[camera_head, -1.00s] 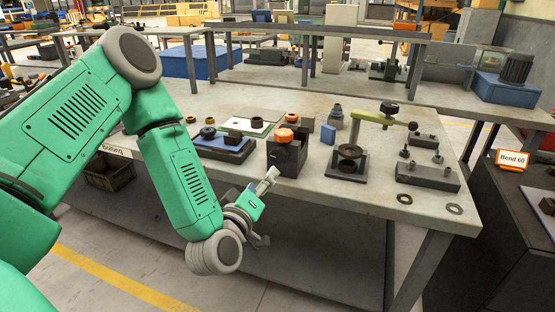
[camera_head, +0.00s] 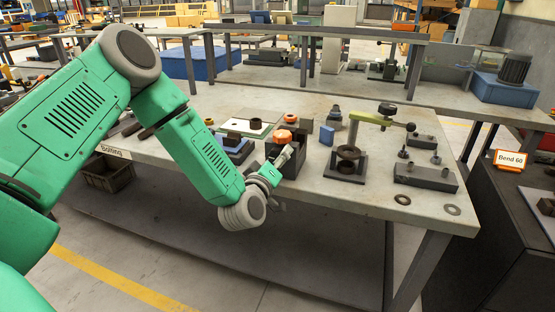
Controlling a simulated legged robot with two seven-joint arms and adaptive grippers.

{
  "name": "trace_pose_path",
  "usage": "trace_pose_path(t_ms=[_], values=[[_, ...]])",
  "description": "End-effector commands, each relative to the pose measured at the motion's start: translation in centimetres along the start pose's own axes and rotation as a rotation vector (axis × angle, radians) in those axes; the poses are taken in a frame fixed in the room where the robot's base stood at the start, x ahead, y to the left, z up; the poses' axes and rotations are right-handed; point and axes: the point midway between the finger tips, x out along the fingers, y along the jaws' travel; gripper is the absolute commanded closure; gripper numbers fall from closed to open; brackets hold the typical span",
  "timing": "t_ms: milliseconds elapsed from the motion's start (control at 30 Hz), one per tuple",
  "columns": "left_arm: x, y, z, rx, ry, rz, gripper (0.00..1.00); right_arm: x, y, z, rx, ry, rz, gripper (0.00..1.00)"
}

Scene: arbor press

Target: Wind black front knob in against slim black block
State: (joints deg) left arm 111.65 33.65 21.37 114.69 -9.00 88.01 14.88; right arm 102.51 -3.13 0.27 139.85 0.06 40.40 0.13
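A black fixture (camera_head: 300,146) with an orange knob (camera_head: 283,136) on top stands near the table's front edge, at the middle of the view. My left gripper (camera_head: 283,180) is at the fixture's front, with its fingers spread apart. Its upper pale finger overlaps the fixture's front face in the picture; I cannot tell whether it touches. The black front knob cannot be made out; the gripper covers part of that front face. I cannot pick out the slim black block for certain. My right gripper is not in view.
A blue block (camera_head: 327,135) and a black stand with a ring (camera_head: 348,163) are to the right of the fixture.

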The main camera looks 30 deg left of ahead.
Motion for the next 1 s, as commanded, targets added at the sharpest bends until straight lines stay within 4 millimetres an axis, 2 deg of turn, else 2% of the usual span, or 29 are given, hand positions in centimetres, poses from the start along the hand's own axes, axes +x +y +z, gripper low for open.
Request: trace_pose_path(t_ms=[33, 100, 133, 633, 667, 700, 733, 1000], values=[[-0.01, 0.00, 0.01, 0.000, 0.000, 0.000, 0.60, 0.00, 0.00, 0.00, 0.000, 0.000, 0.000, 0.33], [-0.02, -0.01, 0.01, 0.000, 0.000, 0.000, 0.85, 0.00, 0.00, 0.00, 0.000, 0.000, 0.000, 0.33], [-0.02, -0.02, 0.01, 0.001, 0.000, -0.001, 0.89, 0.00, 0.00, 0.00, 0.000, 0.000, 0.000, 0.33], [-0.06, -0.24, 0.01, 0.087, 0.000, -0.004, 0.89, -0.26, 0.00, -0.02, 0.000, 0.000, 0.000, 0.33], [-0.06, -0.24, 0.01, 0.087, 0.000, -0.005, 0.57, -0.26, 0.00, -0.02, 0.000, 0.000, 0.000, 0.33], [-0.07, -0.24, 0.02, 0.087, -0.001, -0.004, 0.43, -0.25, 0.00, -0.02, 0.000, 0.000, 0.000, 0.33], [-0.07, -0.24, 0.02, 0.087, -0.001, -0.004, 0.39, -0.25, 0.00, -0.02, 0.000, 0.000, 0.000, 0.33], [-0.05, -0.11, -0.01, 0.086, 0.000, -0.002, 0.39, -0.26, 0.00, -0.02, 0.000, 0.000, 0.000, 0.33]])
